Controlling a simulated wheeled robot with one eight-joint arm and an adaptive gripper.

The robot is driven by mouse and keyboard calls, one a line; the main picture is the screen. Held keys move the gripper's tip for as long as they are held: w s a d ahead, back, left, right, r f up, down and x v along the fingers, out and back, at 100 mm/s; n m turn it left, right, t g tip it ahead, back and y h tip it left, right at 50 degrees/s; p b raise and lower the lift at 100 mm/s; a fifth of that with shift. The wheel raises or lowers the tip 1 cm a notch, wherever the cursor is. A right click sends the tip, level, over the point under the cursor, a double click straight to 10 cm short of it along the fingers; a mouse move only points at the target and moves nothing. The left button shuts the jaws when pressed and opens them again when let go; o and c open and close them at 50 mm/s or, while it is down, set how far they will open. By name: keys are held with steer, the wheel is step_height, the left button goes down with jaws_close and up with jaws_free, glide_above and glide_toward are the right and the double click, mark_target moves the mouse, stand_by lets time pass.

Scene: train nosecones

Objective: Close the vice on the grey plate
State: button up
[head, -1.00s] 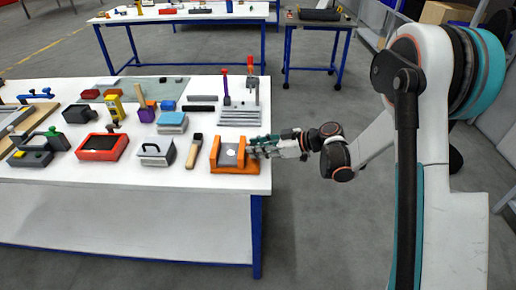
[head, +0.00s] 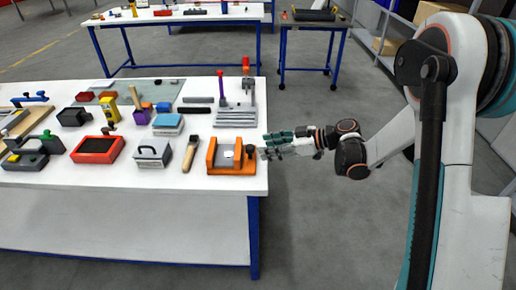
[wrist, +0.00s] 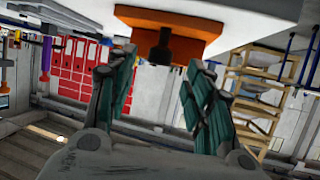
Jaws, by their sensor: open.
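The orange vice (head: 211,168) stands at the right end of the white table in the head view. The grey plate (head: 228,156) lies between its jaws; whether they touch it I cannot tell. The vice's screw end (head: 250,150) faces right. In the wrist view the orange vice (wrist: 195,47) is at the top, with a dark screw handle (wrist: 160,48) sticking out. My gripper (head: 264,149) is just right of the vice at the table edge. In the wrist view my gripper (wrist: 158,75) is open and empty, its teal fingers apart below the handle.
A hammer (head: 192,153) lies left of the vice, near a grey box with a handle (head: 153,152) and a red tray (head: 97,149). A grey slotted block (head: 235,116) stands behind the vice.

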steer(key=v, duration=0.6)
steer(key=shift+d, duration=0.1)
steer(key=s+d+r+m+h, duration=0.1)
steer(key=s+r+m+h, duration=0.65)
steer(key=s, duration=0.45)
steer(key=s+d+r+m+t+h, duration=0.1)
steer(key=s+d+m+h, duration=0.1)
steer(key=s, duration=0.5)
steer(key=s+d+r+m+t+h, duration=0.1)
steer(key=s+d+m+t+h, duration=0.1)
steer(key=s+d+m, duration=0.3)
steer(key=s+d+h, duration=0.1)
steer(key=s, duration=0.2)
steer(key=shift+s, duration=0.25)
